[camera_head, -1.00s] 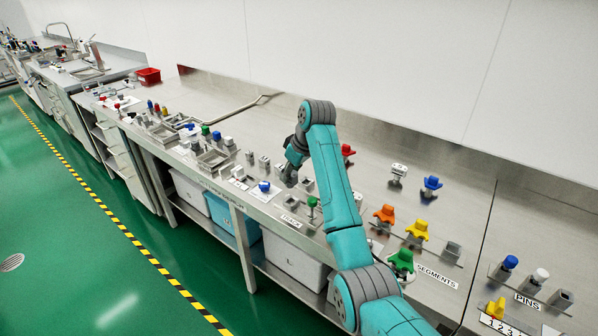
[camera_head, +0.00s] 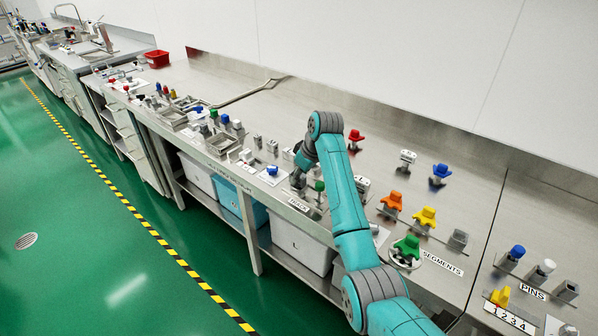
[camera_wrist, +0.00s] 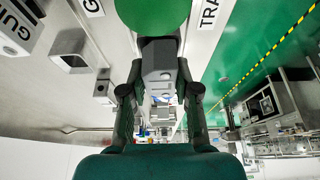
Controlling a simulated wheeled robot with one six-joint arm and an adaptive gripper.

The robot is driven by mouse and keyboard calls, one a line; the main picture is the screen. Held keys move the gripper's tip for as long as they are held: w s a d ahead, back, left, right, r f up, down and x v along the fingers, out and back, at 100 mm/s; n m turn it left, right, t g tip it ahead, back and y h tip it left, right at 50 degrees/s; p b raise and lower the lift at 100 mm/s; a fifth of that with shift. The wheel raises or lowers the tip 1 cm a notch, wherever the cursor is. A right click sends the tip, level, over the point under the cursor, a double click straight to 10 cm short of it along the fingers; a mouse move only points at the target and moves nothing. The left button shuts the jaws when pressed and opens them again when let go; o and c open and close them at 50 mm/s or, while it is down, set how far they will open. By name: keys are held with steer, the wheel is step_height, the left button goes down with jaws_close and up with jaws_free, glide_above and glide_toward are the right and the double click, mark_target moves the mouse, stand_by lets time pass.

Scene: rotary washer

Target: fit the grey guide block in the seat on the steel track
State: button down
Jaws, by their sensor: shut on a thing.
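My gripper (camera_wrist: 158,92) is shut on the grey guide block (camera_wrist: 158,62), which shows between the fingertips in the wrist view. In the head view my gripper (camera_head: 298,184) hangs low over the bench, just behind the TRACK label (camera_head: 298,205). A green-topped piece (camera_head: 319,186) stands just right of it; a large green round top (camera_wrist: 152,12) fills the upper middle of the wrist view. The seat on the steel track cannot be made out; the gripper and block cover that area. Contact between block and track cannot be told.
Coloured knobs on grey bases stand to the right, including an orange one (camera_head: 391,202) and a green one (camera_head: 408,246). Small grey blocks, a blue-topped piece (camera_head: 272,170) and metal trays (camera_head: 222,143) lie to the left. The bench behind is mostly clear.

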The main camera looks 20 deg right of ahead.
steer(key=shift+f, duration=0.15)
stand_by(0.5)
steer(key=c, duration=0.8)
jaws_free()
steer(key=shift+o, duration=0.2)
